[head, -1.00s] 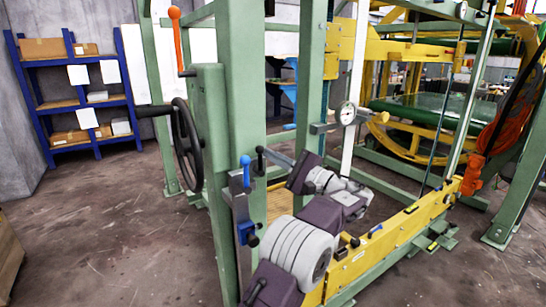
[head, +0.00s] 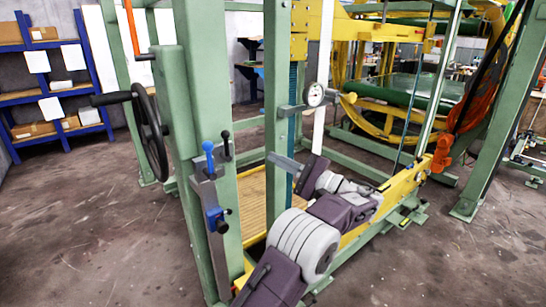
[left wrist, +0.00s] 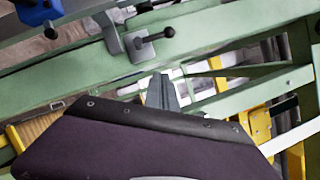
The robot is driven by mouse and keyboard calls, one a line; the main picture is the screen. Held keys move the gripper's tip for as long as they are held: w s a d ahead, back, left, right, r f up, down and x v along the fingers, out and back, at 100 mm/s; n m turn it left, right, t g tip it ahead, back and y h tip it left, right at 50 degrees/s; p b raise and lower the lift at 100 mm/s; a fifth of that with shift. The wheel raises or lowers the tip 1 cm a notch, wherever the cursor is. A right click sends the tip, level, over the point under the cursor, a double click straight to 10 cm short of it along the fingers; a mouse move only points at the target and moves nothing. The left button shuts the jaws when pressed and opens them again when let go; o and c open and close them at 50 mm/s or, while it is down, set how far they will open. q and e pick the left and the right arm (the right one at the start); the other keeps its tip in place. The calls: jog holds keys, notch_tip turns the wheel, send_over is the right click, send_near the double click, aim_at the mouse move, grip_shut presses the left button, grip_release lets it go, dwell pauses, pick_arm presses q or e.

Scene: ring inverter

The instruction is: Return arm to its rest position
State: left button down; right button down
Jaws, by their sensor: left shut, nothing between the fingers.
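My left arm (head: 300,240), with grey and dark purple links, reaches up from the bottom of the head view in front of the green frame (head: 205,120) of the machine. It is bent, and its left gripper (head: 277,158) points left, beside a green post. In the left wrist view the grey fingers (left wrist: 161,92) are together with nothing between them, past the dark edge of my wrist. Green beams lie behind them; I cannot tell the exact gap. My right gripper is in neither view.
A black handwheel (head: 152,130), an orange lever (head: 130,30) and a blue-knobbed lever (head: 208,150) are on the near post. A dial gauge (head: 315,94) and a yellow beam (head: 400,187) are close to the arm. A blue shelf (head: 70,100) stands far left. Open floor (head: 90,220) lies left.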

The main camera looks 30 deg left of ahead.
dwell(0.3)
pick_arm(q)
jog(key=s+a+f+m+h, duration=0.1)
jog(key=s+f+h, duration=0.25)
jog(key=f, duration=0.55)
jog(key=s+a+f+m+h, duration=0.1)
jog(key=s+f+h, duration=0.3)
jog(key=f, duration=0.5)
jog(key=s+d+f+n+h, duration=0.7)
jog(key=s+d+f+h, duration=0.6)
jog(key=s+d+f, duration=0.15)
notch_tip(320, 180, up, 18)
jog(key=s+n+p, duration=0.1)
jog(key=p, duration=1.6)
jog(key=shift+s+d+f, duration=0.15)
jog(key=shift+d, duration=0.2)
